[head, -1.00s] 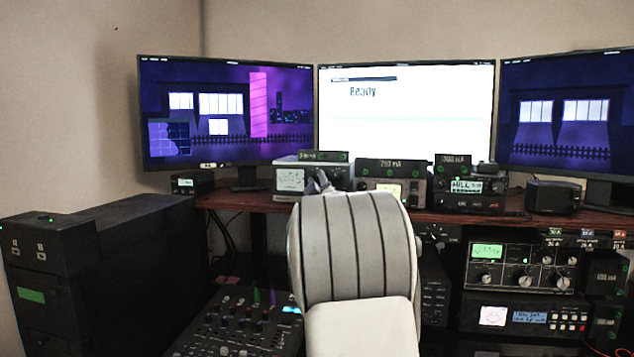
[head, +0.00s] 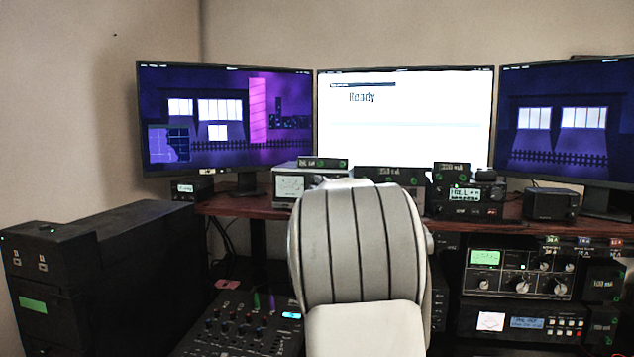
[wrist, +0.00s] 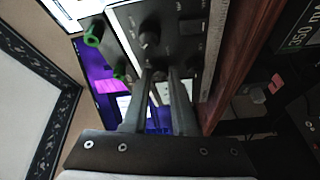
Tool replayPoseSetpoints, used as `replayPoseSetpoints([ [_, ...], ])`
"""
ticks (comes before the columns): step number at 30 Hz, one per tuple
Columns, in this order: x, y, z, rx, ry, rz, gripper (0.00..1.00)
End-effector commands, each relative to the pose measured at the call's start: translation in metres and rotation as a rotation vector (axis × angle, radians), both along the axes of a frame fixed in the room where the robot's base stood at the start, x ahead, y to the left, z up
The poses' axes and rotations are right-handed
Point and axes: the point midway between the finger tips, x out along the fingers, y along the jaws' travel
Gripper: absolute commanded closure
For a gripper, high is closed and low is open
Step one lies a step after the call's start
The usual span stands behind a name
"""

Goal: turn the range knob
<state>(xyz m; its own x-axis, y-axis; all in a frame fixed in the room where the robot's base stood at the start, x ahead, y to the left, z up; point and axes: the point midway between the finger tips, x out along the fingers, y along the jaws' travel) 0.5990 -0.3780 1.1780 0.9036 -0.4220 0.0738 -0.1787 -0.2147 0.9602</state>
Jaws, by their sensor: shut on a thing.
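My gripper (wrist: 166,74) is in the wrist view with its two fingers reaching to the front of a grey tuner unit. The fingers are shut on a small dark knob, taken as the range knob; it is mostly hidden between the tips, and its label and pointer cannot be read. The tuner's front panel (wrist: 168,35) also carries a black knob (wrist: 148,40) just beyond the fingertips and another dark knob (wrist: 190,28) beside it. In the head view the tuner (head: 289,187) shows its pale meter; my arm hides its right part and my gripper.
Other radio units stand close by on the wooden shelf (head: 240,208), among them one with a lit display (head: 465,195). Three monitors rise behind. A mixer (head: 240,325) is below left, and a rack with knobs (head: 520,272) is at lower right.

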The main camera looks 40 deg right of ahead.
Motion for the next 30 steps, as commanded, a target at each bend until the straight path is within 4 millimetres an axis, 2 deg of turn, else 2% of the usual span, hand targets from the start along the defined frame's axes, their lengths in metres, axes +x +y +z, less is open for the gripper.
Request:
replayPoseSetpoints([
  [1, -0.0002, -0.0002, 0.0061, -0.030, 0.035, -0.001, 1.00],
  [18, 0.0010, 0.0008, 0.0109, -0.362, 0.426, 0.001, 1.00],
  [30, 0.0016, 0.0014, 0.0097, -0.492, 0.576, 0.000, 1.00],
])
